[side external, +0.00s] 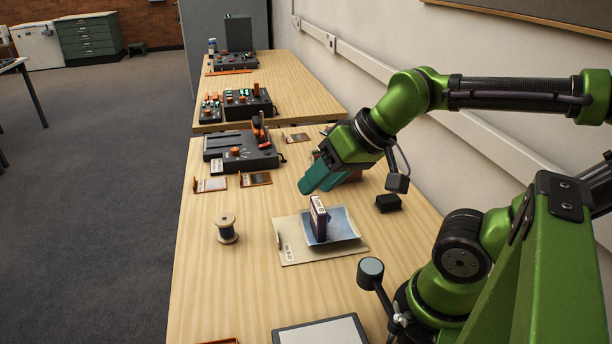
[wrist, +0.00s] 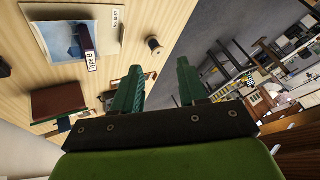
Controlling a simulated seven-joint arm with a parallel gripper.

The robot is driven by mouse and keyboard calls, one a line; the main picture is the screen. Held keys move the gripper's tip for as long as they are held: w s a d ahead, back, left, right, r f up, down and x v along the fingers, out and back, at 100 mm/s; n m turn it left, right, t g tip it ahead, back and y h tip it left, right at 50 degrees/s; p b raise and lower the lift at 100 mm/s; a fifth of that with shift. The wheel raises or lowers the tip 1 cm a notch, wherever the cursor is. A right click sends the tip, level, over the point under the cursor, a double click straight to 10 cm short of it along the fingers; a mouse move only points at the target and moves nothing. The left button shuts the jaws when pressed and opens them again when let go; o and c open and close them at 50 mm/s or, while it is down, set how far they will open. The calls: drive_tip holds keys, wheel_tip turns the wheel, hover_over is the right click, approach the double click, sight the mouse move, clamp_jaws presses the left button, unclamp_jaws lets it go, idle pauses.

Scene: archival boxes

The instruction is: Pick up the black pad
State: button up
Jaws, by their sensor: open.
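A small black block (side external: 388,202), which looks like the black pad, lies on the wooden table near the wall side, right of the paper folder. A dark shape at the left edge of the wrist view (wrist: 4,67) may be the same block, partly cut off. My gripper (side external: 314,186) has teal fingers and hangs above the table, left of the black block and behind the folder. In the wrist view my gripper (wrist: 160,86) shows its two fingers apart, with nothing between them.
A small labelled box (side external: 318,218) stands on a blue sheet over the beige folder (side external: 292,252). A thread spool (side external: 226,230) stands left of it. A brown-red box (wrist: 58,101) is partly hidden behind my gripper in the side view. A dark-framed tablet (side external: 320,331) lies in front.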

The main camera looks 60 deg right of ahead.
drive_tip(key=o, duration=1.1)
drive_tip(key=shift+c, duration=0.2)
drive_tip(key=m+g+h, duration=0.2)
drive_tip(key=m+g, duration=0.3)
drive_tip(key=g, duration=0.2)
hover_over(389, 198)
drive_tip(key=f, duration=1.8)
drive_tip(key=shift+s, duration=0.2)
drive_tip(key=shift+w+d+f, duration=0.1)
drive_tip(key=shift+f, duration=1.45)
drive_tip(key=shift+w+f, duration=0.1)
drive_tip(key=shift+f, duration=1.45)
